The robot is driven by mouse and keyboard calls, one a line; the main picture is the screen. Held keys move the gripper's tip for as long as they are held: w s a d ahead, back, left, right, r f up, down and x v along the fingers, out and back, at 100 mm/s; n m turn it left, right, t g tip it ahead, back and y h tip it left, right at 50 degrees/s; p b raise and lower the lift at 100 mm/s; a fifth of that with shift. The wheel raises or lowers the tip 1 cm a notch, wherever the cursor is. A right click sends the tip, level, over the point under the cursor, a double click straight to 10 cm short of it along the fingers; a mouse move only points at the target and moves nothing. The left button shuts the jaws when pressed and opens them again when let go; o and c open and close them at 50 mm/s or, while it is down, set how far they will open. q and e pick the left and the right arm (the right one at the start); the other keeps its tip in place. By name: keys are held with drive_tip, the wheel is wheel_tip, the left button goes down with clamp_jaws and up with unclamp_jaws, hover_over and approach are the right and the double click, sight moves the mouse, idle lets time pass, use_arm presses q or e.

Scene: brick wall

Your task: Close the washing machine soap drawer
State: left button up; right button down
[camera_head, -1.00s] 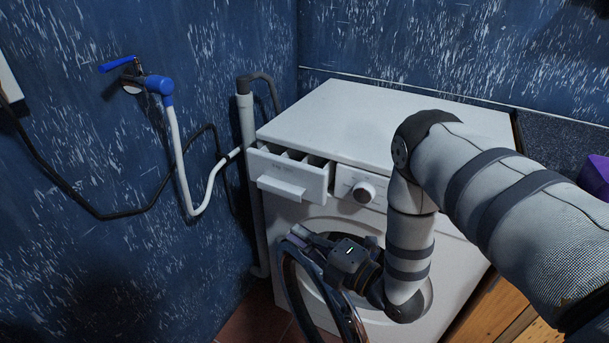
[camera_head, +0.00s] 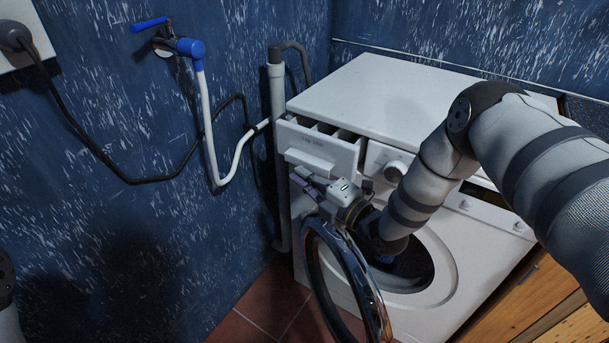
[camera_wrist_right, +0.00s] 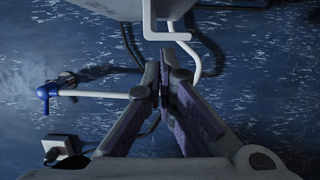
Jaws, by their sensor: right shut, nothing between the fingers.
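The white soap drawer (camera_head: 318,148) is pulled out of the upper left front of the washing machine (camera_head: 385,95). Its open compartments show behind the front panel, and its handle (camera_head: 310,162) sticks out. My right gripper (camera_head: 303,184) is shut and empty, just below and slightly left of the drawer handle. In the right wrist view, the closed fingertips (camera_wrist_right: 163,88) point toward a pale protruding part at the top, apparently the drawer handle (camera_wrist_right: 167,30). I cannot tell whether they touch it. My left gripper is out of view.
The round washer door (camera_head: 345,275) hangs open below my right gripper. The control knob (camera_head: 393,170) is right of the drawer. A blue tap (camera_head: 188,47) with a white hose, and a grey pipe (camera_head: 278,160), are at the left wall. Wooden cabinet (camera_head: 540,300) at lower right.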

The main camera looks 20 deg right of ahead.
drive_tip(key=shift+w+d, duration=0.1)
drive_tip(key=shift+w+d+f, duration=0.1)
drive_tip(key=shift+w+d, duration=0.5)
drive_tip(key=shift+d, duration=0.2)
drive_tip(key=shift+w+d, duration=0.2)
drive_tip(key=shift+d, duration=0.05)
drive_tip(key=shift+a, duration=0.15)
